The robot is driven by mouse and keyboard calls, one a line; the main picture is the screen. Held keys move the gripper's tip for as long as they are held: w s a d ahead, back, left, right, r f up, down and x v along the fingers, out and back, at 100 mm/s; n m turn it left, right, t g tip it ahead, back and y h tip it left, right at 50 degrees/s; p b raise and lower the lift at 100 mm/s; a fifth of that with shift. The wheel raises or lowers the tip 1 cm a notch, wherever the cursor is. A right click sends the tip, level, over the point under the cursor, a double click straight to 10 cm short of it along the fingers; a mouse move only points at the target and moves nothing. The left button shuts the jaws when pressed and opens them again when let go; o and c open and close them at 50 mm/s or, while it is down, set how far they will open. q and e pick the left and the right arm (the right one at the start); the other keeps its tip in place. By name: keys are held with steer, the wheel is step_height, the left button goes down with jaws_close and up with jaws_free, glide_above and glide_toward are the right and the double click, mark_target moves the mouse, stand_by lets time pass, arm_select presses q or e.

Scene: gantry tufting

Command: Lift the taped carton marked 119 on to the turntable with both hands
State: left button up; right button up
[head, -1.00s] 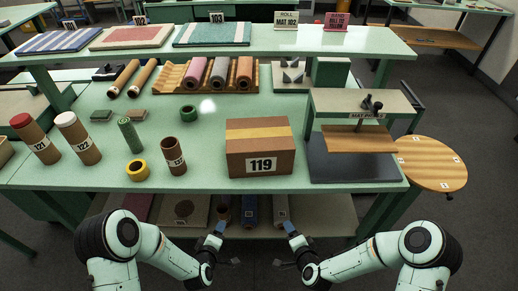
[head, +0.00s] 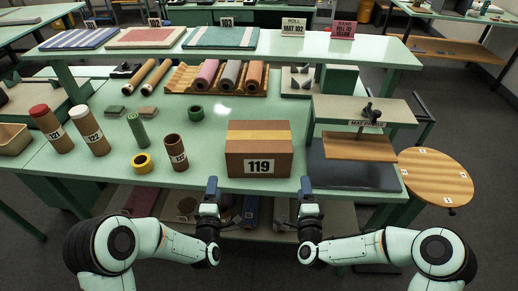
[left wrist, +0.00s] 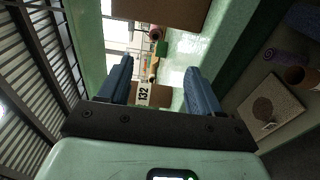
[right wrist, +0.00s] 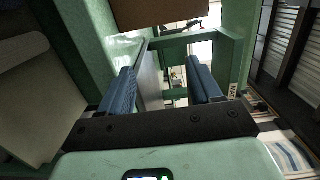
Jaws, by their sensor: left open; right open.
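The brown carton marked 119 (head: 240,160), with a yellow tape strip across its top, sits upright near the front edge of the green table. The round wooden turntable (head: 435,172) stands beyond the table's right end and is empty apart from small number labels. My left gripper (head: 212,184) is open and empty at the table's front edge, just left of and in front of the carton. My right gripper (head: 306,184) is open and empty, just right of and in front of it. Part of the carton shows at the top of the left wrist view (left wrist: 165,10) and the right wrist view (right wrist: 155,12).
A mat press (head: 362,147) stands between the carton and the turntable. A brown tube (head: 176,152), a yellow tape ring (head: 142,162) and a green roll (head: 136,130) stand left of the carton. A raised shelf (head: 260,48) with mats runs along the back.

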arm_select(q)
steer(key=w, duration=1.3)
steer(key=shift+w, duration=0.1)
arm_select(e)
steer(key=w, duration=1.3)
steer(key=shift+w, duration=0.1)
arm_select(q)
steer(key=shift+d+f, duration=0.1)
steer(key=shift+d, duration=0.45)
arm_select(e)
steer(key=shift+a, duration=0.5)
arm_select(q)
steer(key=shift+d, duration=0.25)
arm_select(e)
steer(key=shift+a, duration=0.25)
